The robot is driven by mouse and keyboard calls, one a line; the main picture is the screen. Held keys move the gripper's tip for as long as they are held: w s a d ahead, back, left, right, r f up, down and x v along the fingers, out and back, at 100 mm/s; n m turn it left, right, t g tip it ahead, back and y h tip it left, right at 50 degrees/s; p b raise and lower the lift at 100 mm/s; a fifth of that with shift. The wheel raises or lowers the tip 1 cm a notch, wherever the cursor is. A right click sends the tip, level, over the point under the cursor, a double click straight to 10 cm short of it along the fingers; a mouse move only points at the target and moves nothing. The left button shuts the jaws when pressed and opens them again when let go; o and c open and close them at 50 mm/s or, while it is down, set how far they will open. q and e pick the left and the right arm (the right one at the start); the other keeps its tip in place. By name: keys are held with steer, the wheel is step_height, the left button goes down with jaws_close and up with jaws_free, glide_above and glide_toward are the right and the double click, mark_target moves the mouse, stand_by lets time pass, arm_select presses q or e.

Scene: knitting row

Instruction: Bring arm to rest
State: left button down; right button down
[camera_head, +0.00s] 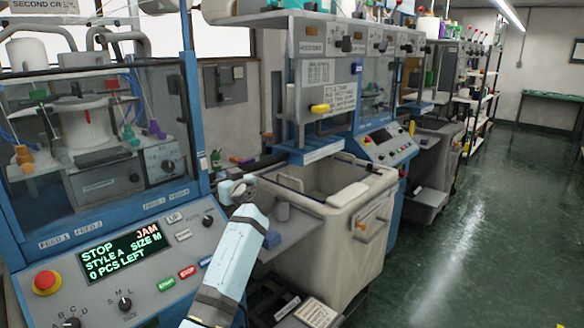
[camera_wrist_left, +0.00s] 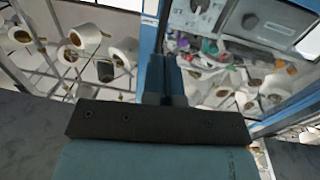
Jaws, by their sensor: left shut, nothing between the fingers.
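My left arm (camera_head: 235,262) rises from the bottom middle of the head view, light blue with grey joints. It bends in front of the near knitting machine, beside the right end of its control panel. My left gripper (camera_wrist_left: 163,78) shows in the left wrist view as a dark bar with two narrow fingers side by side. The fingers are together and nothing is between them. In the head view I cannot make out the fingertips clearly. My right arm and gripper are not in view.
The near machine's control panel (camera_head: 130,262) reads STOP and JAM; a red knob (camera_head: 46,282) is at its left. A cream bin (camera_head: 345,235) stands right of my arm. Further machines line the row. The green floor (camera_head: 480,230) on the right is mostly clear.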

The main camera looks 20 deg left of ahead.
arm_select(q)
steer(key=s+d+f+m+t+h, duration=0.1)
steer(key=s+d+f+m+h, duration=0.35)
steer(key=f, duration=0.55)
steer(key=s+d+f+m+t+h, duration=0.1)
steer(key=s+d+f+m+h, duration=0.3)
steer(key=f, duration=0.6)
steer(key=s+d+f+m+t+h, duration=0.1)
steer(key=s+d+f+m+h, duration=0.15)
steer(key=s+f, duration=0.55)
steer(key=s+d+f+m+h, duration=0.1)
steer(key=s+d+f+h, duration=0.3)
steer(key=s, duration=0.5)
steer(key=s+d+f+m+g+h, duration=0.1)
steer(key=s+d+f+m, duration=0.1)
steer(key=s+d+f, duration=0.35)
steer(key=s+d+f+m+h, duration=0.1)
steer(key=s+d+f+h, duration=0.3)
steer(key=s, duration=0.7)
step_height(320, 180, up, 13)
steer(key=y+p, duration=0.1)
steer(key=p, duration=1.1)
steer(key=shift+f, duration=0.2)
